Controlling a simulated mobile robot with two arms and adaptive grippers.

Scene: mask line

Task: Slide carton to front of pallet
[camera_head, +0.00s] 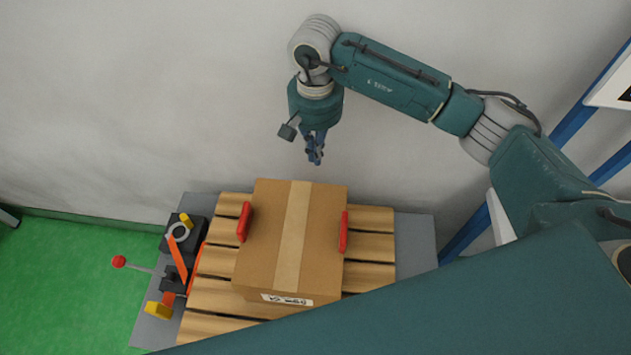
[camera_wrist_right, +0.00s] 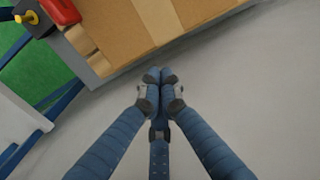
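The brown cardboard carton (camera_head: 265,235) with a pale tape strip sits on the slatted wooden pallet (camera_head: 370,247). A red handle (camera_head: 243,222) is on its left side and another (camera_head: 343,232) on its right. A white label shows low on its near face. My right gripper (camera_head: 315,158) hangs fingers down beyond the carton's far edge, apart from it. In the right wrist view, its blue fingers (camera_wrist_right: 160,76) are together with nothing between them, and the carton (camera_wrist_right: 200,15) lies above the fingertips. My left gripper is not in view.
The pallet rests on a grey platform (camera_head: 416,240). A dark clamp-like device (camera_head: 178,250) with orange and yellow parts and a red-knobbed lever (camera_head: 119,262) stands left of the pallet. A grey wall is behind. Green floor (camera_head: 60,280) lies left. Blue posts (camera_head: 570,125) stand right.

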